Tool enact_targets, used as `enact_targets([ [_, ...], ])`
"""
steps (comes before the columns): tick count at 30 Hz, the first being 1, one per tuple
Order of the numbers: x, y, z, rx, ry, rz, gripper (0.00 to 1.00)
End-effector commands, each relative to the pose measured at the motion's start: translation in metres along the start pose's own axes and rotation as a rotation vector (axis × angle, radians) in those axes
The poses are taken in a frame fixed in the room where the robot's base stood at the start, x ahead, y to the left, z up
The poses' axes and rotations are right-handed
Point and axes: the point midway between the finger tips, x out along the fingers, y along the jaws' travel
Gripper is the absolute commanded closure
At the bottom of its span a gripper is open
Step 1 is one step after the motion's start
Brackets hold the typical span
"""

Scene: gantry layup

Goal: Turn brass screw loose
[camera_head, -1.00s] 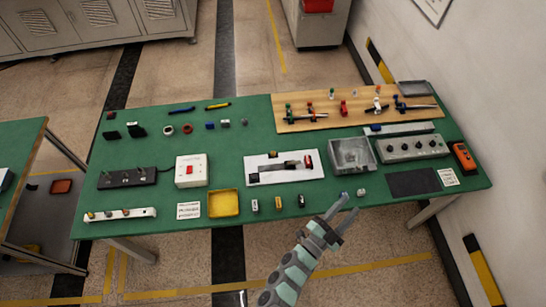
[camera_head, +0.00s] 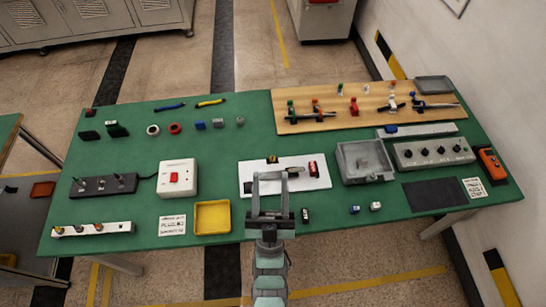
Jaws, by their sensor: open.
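My gripper (camera_head: 270,178) is open and empty, its two fingers pointing away over the front part of the white board (camera_head: 318,181) at the table's middle. It hides part of that board. A white strip (camera_head: 118,228) lies at the front left of the green table with several small screw-like pieces on top. The leftmost piece (camera_head: 58,230) looks yellowish, but it is too small to tell whether it is the brass screw. My gripper is well to the right of the strip and apart from it.
A yellow tray (camera_head: 212,232), a white box with a red switch (camera_head: 177,178) and a dark strip (camera_head: 92,187) with upright pieces stand left of my gripper. A grey open box (camera_head: 364,162) and a knob panel (camera_head: 433,152) stand right.

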Motion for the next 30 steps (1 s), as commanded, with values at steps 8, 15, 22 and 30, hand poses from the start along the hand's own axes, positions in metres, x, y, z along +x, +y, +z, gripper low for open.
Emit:
enact_targets([
  [8, -0.017, -0.002, 0.132, -0.017, -0.358, 0.013, 0.57],
  [15, -0.07, -0.001, 0.262, -0.027, -0.794, 0.023, 0.57],
  [22, -0.138, -0.002, 0.339, -0.021, -1.161, 0.026, 0.57],
  [30, -0.175, -0.004, 0.362, -0.01, -1.339, 0.024, 0.57],
])
